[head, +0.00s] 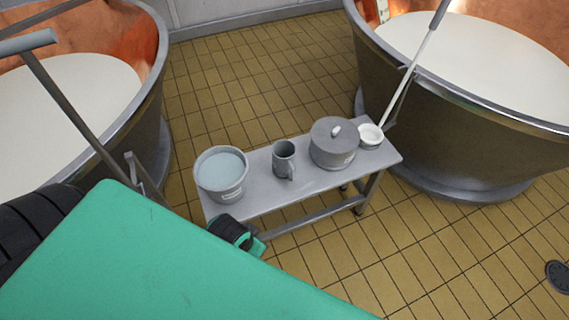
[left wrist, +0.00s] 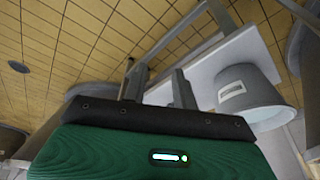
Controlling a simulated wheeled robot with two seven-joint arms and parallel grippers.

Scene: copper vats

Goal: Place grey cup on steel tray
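The grey cup (head: 284,159) stands upright on a grey metal bench (head: 258,200), between a bucket and a lidded pot, its handle toward the front right. I see no separate steel tray in these frames. My left gripper (left wrist: 155,84) shows in the left wrist view with its two fingers apart and nothing between them. In the head view, its black and green end is at the bench's front left edge, below the bucket and short of the cup; its fingertips are hidden there. I cannot make out the cup in the left wrist view. My right gripper is not in view.
A grey bucket (head: 222,190) of pale liquid stands on the bench's left end. A lidded grey pot (head: 332,152) and small white bowl (head: 370,140) are at the right. Copper vats stand left (head: 150,100) and right (head: 450,130). Tiled floor (head: 235,85) is open behind.

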